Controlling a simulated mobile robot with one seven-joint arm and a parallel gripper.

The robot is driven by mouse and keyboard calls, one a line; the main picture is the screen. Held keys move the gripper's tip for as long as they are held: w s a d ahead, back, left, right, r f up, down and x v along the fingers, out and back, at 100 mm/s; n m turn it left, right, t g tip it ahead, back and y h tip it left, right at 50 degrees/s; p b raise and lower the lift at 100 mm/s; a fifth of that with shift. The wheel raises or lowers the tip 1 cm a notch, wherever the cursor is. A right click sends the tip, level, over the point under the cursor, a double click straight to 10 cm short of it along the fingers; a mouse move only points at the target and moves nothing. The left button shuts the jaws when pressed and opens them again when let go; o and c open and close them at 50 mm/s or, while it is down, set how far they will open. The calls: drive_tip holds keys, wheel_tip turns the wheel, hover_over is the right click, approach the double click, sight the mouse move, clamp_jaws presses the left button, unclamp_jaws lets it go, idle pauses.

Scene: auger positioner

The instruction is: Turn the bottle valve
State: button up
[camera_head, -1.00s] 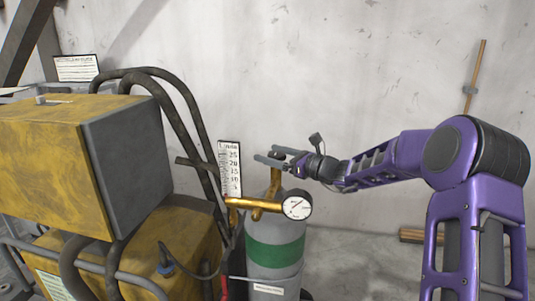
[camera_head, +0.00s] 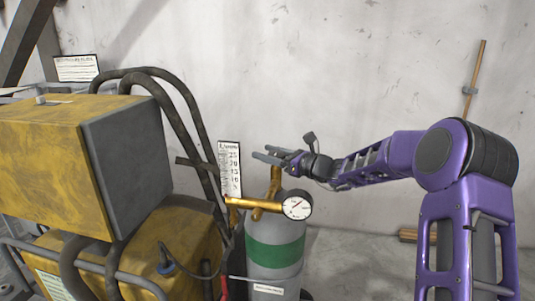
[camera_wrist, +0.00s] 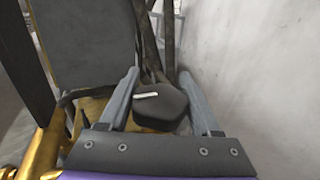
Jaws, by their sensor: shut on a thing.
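The grey gas bottle (camera_head: 262,228) with a green band stands upright against the wall in the head view. A brass stem (camera_head: 275,178) rises from its top. My gripper (camera_head: 272,152) is at the top of this stem and hides the valve there. In the wrist view the valve (camera_wrist: 165,110) is a dark, blocky knob with a white mark on top. It sits between the two grey fingers of my gripper (camera_wrist: 163,100), which is shut on it.
A round pressure gauge (camera_head: 297,205) on a brass fitting (camera_head: 250,204) sits just below my gripper. A yellow machine (camera_head: 45,145) with black hoses (camera_head: 180,95) stands close on the left. A white scale board (camera_head: 229,165) is beside the stem. The wall is close behind.

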drive_tip(key=shift+r+n+g+p, duration=0.15)
drive_tip(key=shift+n+g+p, duration=0.2)
drive_tip(key=shift+p, duration=0.2)
drive_tip(key=shift+s+a+f+n+g+y+p, duration=0.1)
drive_tip(key=shift+s+n+g+y+p, duration=0.4)
drive_tip(key=shift+n+g, duration=1.15)
drive_tip(key=shift+s+a+f+n+g+y+p, duration=0.15)
drive_tip(key=shift+n+g+y+p, duration=0.5)
drive_tip(key=shift+g, duration=1.75)
drive_tip(key=shift+s+r+n+g+y+p, duration=0.1)
drive_tip(key=shift+s+n+g+y+p, duration=0.4)
drive_tip(key=shift+n+g, duration=1.35)
drive_tip(key=shift+g+h, duration=0.35)
drive_tip(key=shift+g, duration=0.4)
drive_tip(key=o, duration=1.4)
drive_tip(key=shift+c, duration=0.2)
wheel_tip(320, 180, up, 10)
